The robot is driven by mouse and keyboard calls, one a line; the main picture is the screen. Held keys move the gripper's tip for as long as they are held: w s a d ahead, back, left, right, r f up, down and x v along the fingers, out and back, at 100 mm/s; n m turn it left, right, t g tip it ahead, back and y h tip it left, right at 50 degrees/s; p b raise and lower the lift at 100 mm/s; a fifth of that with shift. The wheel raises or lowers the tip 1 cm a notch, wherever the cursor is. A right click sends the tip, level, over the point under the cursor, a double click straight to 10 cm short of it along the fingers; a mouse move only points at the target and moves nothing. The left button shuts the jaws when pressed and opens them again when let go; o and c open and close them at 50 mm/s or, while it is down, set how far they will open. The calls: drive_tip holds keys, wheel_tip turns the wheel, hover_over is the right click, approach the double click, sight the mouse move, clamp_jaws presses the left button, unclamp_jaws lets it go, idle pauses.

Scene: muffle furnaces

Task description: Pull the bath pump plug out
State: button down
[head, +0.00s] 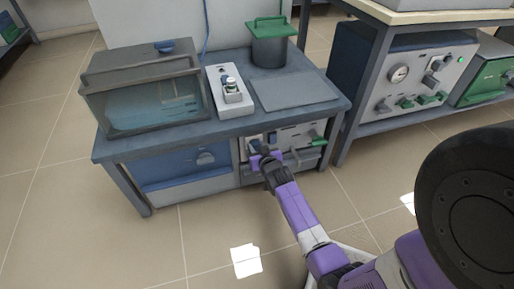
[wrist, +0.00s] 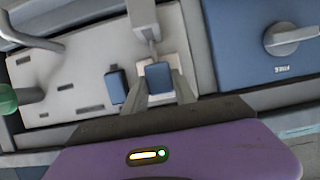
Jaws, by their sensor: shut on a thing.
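In the wrist view, my gripper (wrist: 158,88) is shut on a small blue plug (wrist: 158,78), with a grey finger on each side. A pale square plate shows just behind the plug; I cannot tell whether the plug is still seated in it. In the head view, my gripper (head: 257,157) is at the front of the panel under the table and hides the plug there. A glass-sided water bath (head: 150,100) stands on the table above, to the left.
A second blue block (wrist: 116,85) sits close beside the gripped plug. A blue panel with a grey knob (wrist: 288,40) and a green-ended handle (wrist: 7,98) flank it. On the table (head: 318,125) are a white device (head: 232,100) and a green-lidded pot (head: 269,48). Floor in front is clear.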

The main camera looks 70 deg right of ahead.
sight(257, 150)
idle(0.5)
drive_tip(key=s+a+p, duration=0.2)
drive_tip(key=a, duration=0.1)
drive_tip(key=shift+s+r, duration=0.1)
drive_tip(key=shift+s, duration=0.15)
drive_tip(key=c, duration=1)
unclamp_jaws()
drive_tip(key=p+v, duration=0.3)
drive_tip(key=v, duration=0.5)
